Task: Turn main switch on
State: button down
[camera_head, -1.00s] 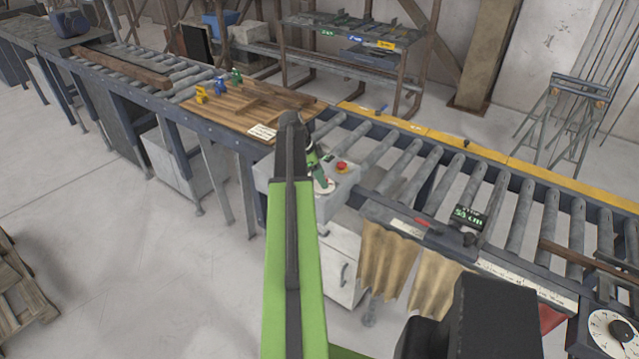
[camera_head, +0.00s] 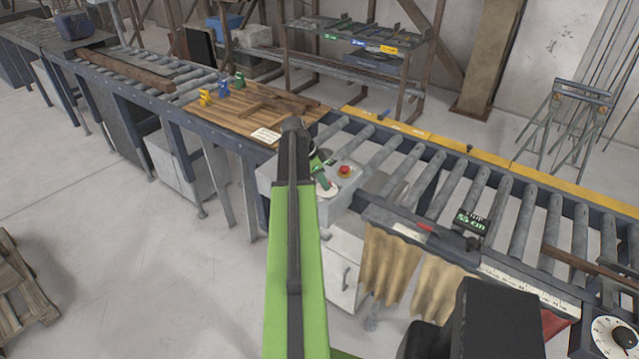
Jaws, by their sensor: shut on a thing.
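A grey control box (camera_head: 347,190) stands at the near side of the roller conveyor, with a red button (camera_head: 344,170) on its top. My green arm covers the left part of the box. My gripper (camera_head: 322,182) shows only in part beside the arm, low over a pale round plate (camera_head: 327,192) on the box top. Its jaws are shut at this plate, on what seems to be the main switch. The switch itself is hidden, so I cannot tell which way it is turned.
A wooden board (camera_head: 240,108) with small yellow, blue and green figures lies left of the box. A small display (camera_head: 470,221) and a round dial (camera_head: 615,335) are on the right. Brown curtains (camera_head: 390,265) hang below the conveyor. The floor at left is mostly clear.

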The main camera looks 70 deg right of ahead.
jog(key=n, duration=0.2)
jog(key=n+t+h, duration=0.1)
jog(key=n, duration=0.1)
jog(key=shift+s+r, duration=0.1)
jog(key=shift+s, duration=0.25)
jog(key=n, duration=0.2)
jog(key=n+t, duration=0.1)
jog(key=n, duration=0.1)
jog(key=shift+t+h, duration=0.3)
jog(key=shift+h, duration=0.1)
jog(key=n+t, duration=0.1)
jog(key=n, duration=0.3)
jog(key=shift+s+n+t, duration=0.15)
jog(key=shift+n+t, duration=0.15)
jog(key=shift+t, duration=0.1)
jog(key=shift+d+n+t, duration=0.1)
jog(key=shift+n+t, duration=0.7)
jog(key=shift+n, duration=1.1)
jog(key=c, duration=1.1)
grip_release()
jog(key=shift+y, duration=0.3)
